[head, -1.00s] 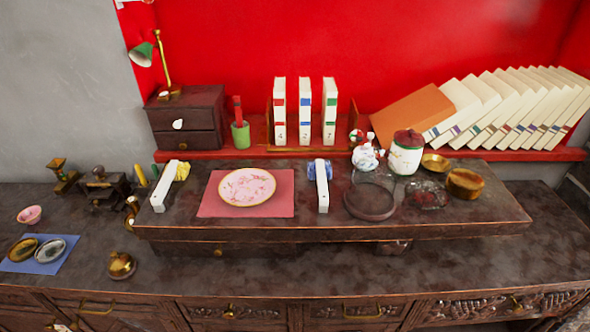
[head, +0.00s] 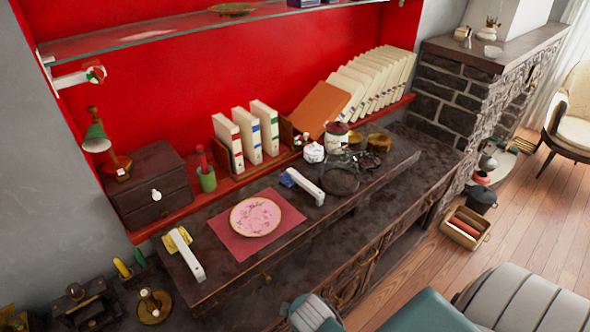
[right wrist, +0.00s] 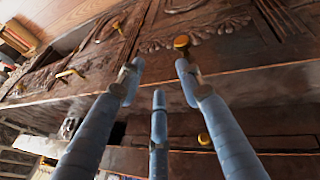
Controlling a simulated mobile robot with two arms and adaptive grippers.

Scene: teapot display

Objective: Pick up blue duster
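The blue duster (head: 305,186) lies on the dark raised shelf of the cabinet, right of the pink plate. It has a white handle and a blue head toward the red wall. In the right wrist view my right gripper (right wrist: 158,80) has its three blue-grey ribbed fingers spread, with nothing between them. Behind them is dark carved wood with brass knobs; I cannot make out the duster there. The gripper appears apart from the duster. My left gripper is not in view.
A similar duster with a yellow head (head: 184,252) lies left of the plate (head: 255,216) on its red mat (head: 228,238). A round glass dish (head: 340,182) and a lidded jar (head: 338,136) stand close right of the blue duster. White books (head: 228,142) stand behind.

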